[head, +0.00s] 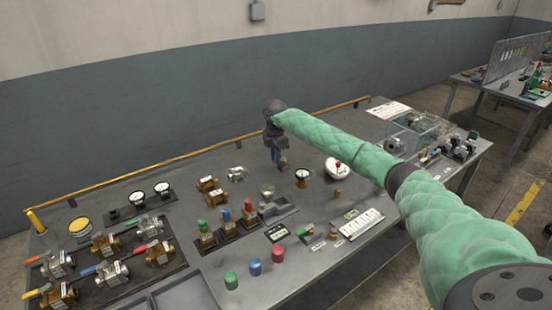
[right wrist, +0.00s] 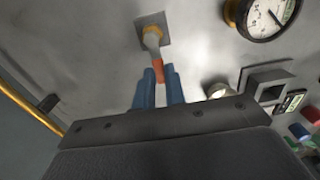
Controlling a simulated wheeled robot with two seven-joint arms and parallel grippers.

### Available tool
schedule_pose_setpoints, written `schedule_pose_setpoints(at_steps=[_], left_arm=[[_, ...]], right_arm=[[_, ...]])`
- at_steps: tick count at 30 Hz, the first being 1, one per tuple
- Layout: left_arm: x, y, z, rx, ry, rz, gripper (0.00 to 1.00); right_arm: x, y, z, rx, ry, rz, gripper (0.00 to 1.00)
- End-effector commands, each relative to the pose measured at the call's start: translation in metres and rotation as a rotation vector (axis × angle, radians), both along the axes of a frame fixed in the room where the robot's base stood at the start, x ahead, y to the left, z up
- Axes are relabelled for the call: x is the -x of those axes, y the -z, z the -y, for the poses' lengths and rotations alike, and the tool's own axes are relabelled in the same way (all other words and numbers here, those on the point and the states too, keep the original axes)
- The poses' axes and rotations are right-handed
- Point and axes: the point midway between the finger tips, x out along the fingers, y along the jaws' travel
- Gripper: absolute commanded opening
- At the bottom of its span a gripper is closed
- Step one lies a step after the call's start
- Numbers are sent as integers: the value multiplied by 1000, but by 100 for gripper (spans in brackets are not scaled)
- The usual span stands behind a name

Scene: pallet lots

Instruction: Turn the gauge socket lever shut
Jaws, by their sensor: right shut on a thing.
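My right gripper (head: 281,164) points down over the middle of the bench in the head view, at the end of my green-sleeved arm. In the right wrist view its two blue fingers (right wrist: 161,80) are shut on the orange-red grip of a small lever (right wrist: 158,70). The lever runs to a pale brass-coloured fitting (right wrist: 152,38) on a square grey plate (right wrist: 153,28). In the head view the gripper hides the lever. A round white-faced gauge (right wrist: 268,14) with a dark rim stands close by; it also shows in the head view (head: 302,174). My left gripper is out of view.
Brass valves (head: 208,184) and a silver valve (head: 237,173) lie left of the gripper. Valves with coloured handles (head: 206,235) stand nearer the front. A white round dish (head: 338,170) and a clear box (head: 412,128) stand to the right. A yellow rail (head: 190,153) runs along the back edge.

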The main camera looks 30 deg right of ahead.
Motion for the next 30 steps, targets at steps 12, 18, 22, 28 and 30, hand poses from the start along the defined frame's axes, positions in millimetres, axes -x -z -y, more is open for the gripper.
schedule_pose_setpoints(at_steps=[12,18,22,28,30], left_arm=[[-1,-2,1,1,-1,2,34],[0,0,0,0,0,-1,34],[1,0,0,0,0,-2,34],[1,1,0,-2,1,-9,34],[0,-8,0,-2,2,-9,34]], right_arm=[[-1,-2,1,0,7,3,0],[-1,-1,0,0,6,2,34],[-1,-1,0,0,6,1,34],[-1,-6,0,0,6,3,34],[-2,-12,0,0,6,4,34]])
